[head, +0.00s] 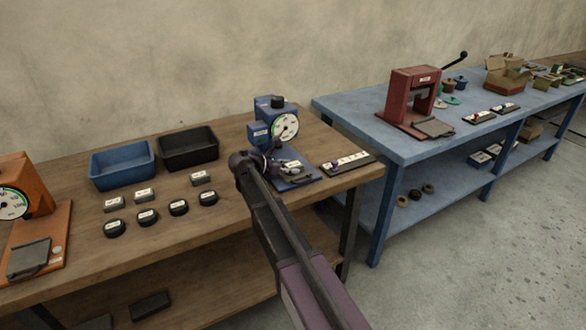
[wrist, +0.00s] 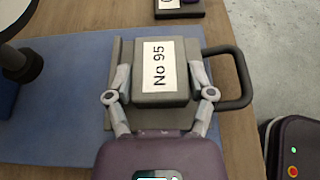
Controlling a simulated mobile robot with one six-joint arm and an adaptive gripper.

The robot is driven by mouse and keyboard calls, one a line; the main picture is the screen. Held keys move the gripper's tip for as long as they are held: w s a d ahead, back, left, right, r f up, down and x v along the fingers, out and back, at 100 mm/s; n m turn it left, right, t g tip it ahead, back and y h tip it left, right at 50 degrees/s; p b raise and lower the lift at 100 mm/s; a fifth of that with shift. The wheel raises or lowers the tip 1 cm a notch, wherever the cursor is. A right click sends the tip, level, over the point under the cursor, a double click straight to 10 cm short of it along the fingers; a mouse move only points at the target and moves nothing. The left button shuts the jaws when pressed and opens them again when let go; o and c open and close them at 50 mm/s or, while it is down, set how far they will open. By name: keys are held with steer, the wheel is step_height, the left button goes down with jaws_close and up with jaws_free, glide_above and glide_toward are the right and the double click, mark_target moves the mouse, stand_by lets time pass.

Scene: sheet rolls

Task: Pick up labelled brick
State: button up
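The labelled brick (wrist: 162,100) is a grey block with a white label reading "No 95". In the wrist view it is over a grey tray plate (wrist: 116,55) with a dark loop handle on its right. My gripper (wrist: 161,78) has one finger on each side of the brick, and both fingertips appear flush against its sides. I cannot tell whether the brick is clear of the plate. In the head view my gripper (head: 277,163) is at the blue dial press (head: 262,123), with the brick (head: 293,164) partly hidden by my arm.
On the wooden table (head: 75,232) stand a blue bin (head: 122,168), a black bin (head: 188,148), several labelled grey blocks and black round pieces. A dark strip with labels (head: 346,163) lies right of the press. An orange dial press (head: 30,215) stands left.

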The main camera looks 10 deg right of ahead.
mark_target(290, 165)
steer(key=c, duration=0.6)
steer(key=shift+c, duration=0.2)
steer(key=shift+r, duration=0.2)
step_height(290, 165, up, 4)
steer(key=p, duration=0.4)
steer(key=shift+f, duration=0.2)
steer(key=s+d, duration=0.1)
steer(key=s, duration=0.6)
steer(key=s+d+r+p, duration=0.1)
steer(key=s+d, duration=0.1)
steer(key=s, duration=0.6)
steer(key=shift+s+d, duration=0.3)
